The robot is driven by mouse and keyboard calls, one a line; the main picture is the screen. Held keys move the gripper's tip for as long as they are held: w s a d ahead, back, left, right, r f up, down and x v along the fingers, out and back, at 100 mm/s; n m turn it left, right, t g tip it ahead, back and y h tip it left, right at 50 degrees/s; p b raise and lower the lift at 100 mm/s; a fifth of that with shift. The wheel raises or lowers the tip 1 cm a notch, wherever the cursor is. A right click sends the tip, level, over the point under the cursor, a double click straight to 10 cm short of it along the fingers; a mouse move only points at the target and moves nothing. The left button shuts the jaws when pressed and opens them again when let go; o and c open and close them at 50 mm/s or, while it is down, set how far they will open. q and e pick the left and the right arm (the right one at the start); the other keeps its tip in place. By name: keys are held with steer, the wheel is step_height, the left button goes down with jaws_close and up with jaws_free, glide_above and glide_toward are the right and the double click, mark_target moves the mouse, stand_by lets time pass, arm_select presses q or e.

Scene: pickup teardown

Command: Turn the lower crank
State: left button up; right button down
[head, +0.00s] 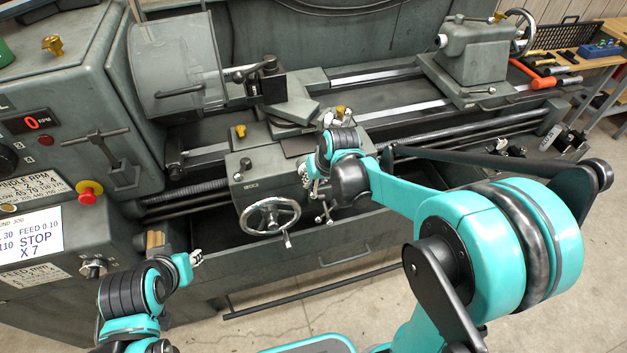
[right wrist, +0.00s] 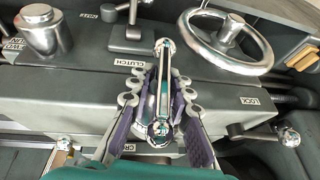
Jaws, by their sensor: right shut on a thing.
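My right gripper (right wrist: 160,108) is at the front of the lathe carriage, and it also shows in the head view (head: 312,172). Its fingers are shut on a chrome crank (right wrist: 163,75) with ball ends, one finger on each side. One ball shows beyond the fingers and one between them. The crank's mount is partly hidden by the fingers. My left gripper (head: 196,258) hangs low at the left, in front of the lathe and apart from the carriage; its finger gap is too small to judge.
A spoked handwheel (head: 272,215) is left of my right gripper in the head view. A dark lever with a chrome ball (right wrist: 287,137) is at the right in the wrist view. A clutch lever (right wrist: 132,25) stands nearby. Open floor lies in front of the lathe.

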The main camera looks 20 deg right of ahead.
steer(key=shift+y, duration=0.5)
steer(key=c, duration=1.6)
jaws_free()
steer(key=shift+r, duration=0.1)
steer(key=v, duration=1.1)
steer(key=shift+s+r, duration=0.15)
steer(key=shift+r, duration=0.2)
